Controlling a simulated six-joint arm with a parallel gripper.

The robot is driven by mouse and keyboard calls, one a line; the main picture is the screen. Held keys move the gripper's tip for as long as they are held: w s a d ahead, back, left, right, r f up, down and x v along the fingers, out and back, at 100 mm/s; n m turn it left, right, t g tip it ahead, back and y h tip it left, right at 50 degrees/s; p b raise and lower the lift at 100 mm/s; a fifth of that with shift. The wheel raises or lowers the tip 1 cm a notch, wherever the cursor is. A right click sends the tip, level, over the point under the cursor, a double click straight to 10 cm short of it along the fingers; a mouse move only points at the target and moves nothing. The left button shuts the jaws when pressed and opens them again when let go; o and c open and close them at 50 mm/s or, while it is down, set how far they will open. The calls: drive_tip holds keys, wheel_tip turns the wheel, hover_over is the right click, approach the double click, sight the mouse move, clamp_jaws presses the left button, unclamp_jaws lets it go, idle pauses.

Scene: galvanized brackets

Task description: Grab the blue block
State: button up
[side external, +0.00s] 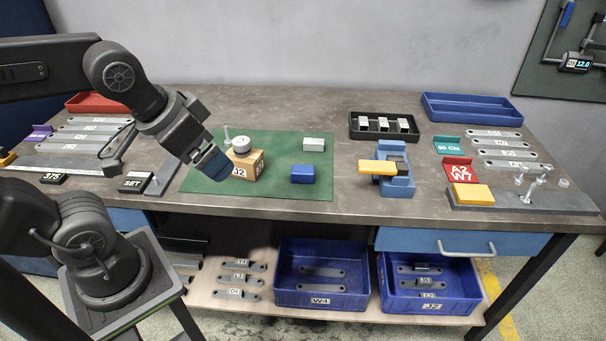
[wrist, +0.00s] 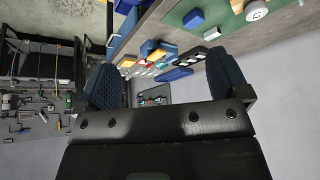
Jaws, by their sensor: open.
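The blue block (side external: 303,174) lies on the green mat (side external: 260,192), on its right half near the front edge. A grey-white block (side external: 314,144) lies behind it. My gripper (side external: 214,166) hangs above the left part of the mat, left of the blue block and apart from it. In the wrist view my gripper (wrist: 168,82) shows two dark blue padded fingers wide apart with nothing between them. The wrist view looks sideways across the bench; a small blue block (wrist: 193,17) shows there on the green mat, outside the fingers.
A wooden block (side external: 247,166) with a round gauge (side external: 241,146) on top stands on the mat between my gripper and the blue block. A blue vise (side external: 398,180) with a yellow part stands right of the mat. A black tray (side external: 383,128) sits behind it. The bench's front strip is mostly clear.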

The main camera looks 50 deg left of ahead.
drive_tip(key=n+g+y, duration=0.2)
drive_tip(key=n+y, duration=0.1)
drive_tip(key=n, duration=0.6)
hover_over(303, 169)
drive_tip(key=s+d, duration=0.4)
wheel_tip(303, 169, down, 11)
drive_tip(key=x, duration=1.4)
drive_tip(key=shift+s+a, duration=0.1)
drive_tip(key=shift+a, duration=0.1)
drive_tip(key=shift+c, duration=0.2)
drive_tip(key=c, duration=1)
